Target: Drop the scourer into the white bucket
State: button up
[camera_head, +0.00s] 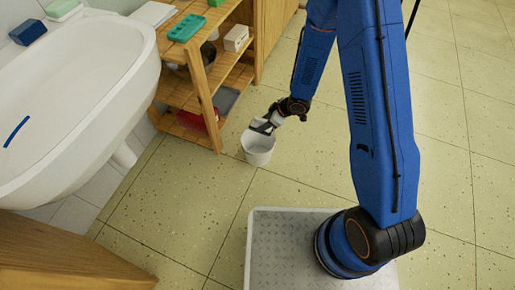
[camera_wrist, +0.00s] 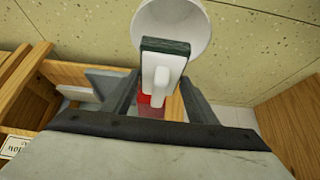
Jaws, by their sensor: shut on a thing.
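The white bucket (camera_head: 258,154) stands on the floor beside the wooden shelf in the head view. Its rim also shows at the top of the wrist view (camera_wrist: 196,45). My gripper (camera_head: 265,125) is at the bucket's mouth, over its far rim. In the wrist view my gripper (camera_wrist: 158,90) is shut on the scourer (camera_wrist: 162,68), a white handle piece with a dark green pad along its far edge. The scourer overlaps the bucket's opening in that view. How far it is above the rim is hard to tell. In the head view the scourer is small and partly hidden by the fingers.
A wooden shelf (camera_head: 203,84) stands left of the bucket, holding a green tray (camera_head: 187,28), a white box (camera_head: 236,38) and a red item (camera_head: 195,120). A white sink (camera_head: 85,85) is at the left.

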jog(key=shift+f, duration=2.6)
jog(key=o, duration=1.3)
jog(key=v, duration=1.7)
jog(key=shift+r, duration=0.2)
